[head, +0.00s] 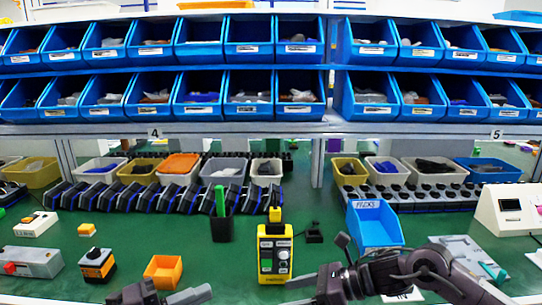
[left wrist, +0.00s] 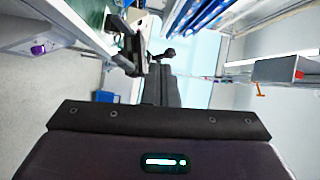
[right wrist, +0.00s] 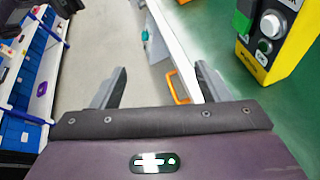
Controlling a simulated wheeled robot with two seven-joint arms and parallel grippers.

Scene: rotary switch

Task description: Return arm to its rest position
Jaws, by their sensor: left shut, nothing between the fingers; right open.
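The yellow rotary switch box (head: 264,273) stands upright on the green bench near the middle front. It also shows in the right wrist view (right wrist: 250,57), at the upper right. My left gripper (head: 198,295) is low at the front edge in the head view, left of the box and apart from it. Its fingers (left wrist: 166,88) are shut together with nothing between them. My right gripper (head: 298,292) reaches in from the right, just in front and to the right of the box. Its fingers (right wrist: 158,85) are spread open and empty.
A blue tray (head: 374,228) stands right of the box. A dark cup with a green item (head: 221,230), an orange bin (head: 163,271) and a small black-orange device (head: 97,264) lie left. Blue bins (head: 249,85) fill the shelves behind. Green bench shows bare between them.

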